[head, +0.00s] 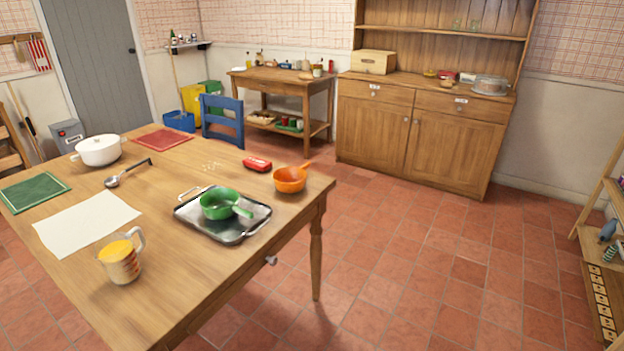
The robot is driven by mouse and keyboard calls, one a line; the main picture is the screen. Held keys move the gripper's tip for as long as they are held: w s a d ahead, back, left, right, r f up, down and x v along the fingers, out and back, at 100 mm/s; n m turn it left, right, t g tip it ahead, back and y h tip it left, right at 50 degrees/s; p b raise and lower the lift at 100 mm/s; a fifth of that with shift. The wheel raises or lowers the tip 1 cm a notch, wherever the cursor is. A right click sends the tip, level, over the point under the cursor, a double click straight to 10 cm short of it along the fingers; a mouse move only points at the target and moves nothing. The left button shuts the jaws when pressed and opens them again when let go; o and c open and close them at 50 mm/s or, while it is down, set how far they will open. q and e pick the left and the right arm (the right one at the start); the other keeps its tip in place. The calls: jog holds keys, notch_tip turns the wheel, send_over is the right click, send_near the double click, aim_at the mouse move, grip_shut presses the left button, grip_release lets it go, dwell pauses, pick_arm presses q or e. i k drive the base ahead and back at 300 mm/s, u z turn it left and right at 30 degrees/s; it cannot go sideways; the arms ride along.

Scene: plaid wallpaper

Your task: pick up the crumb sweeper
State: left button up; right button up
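A small red, rounded block-like object (257,163) with a pale mark on its side lies on the wooden table (165,255) near its far right edge. It looks like the crumb sweeper. Pale crumbs (212,166) are scattered on the table to its left. Neither of my grippers shows in the head view.
An orange pan (290,179) stands close to the right of the red object. A metal tray (240,232) holding a green pan (220,203) lies in front. A blue chair (222,122) stands behind the table. The tiled floor (400,260) to the right is clear.

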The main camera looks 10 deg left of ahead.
aim_at(259, 164)
jog(key=z, duration=0.4)
jog(key=i, duration=1.8)
jog(key=u, duration=1.8)
jog(key=i, duration=0.6)
jog(key=u, duration=0.6)
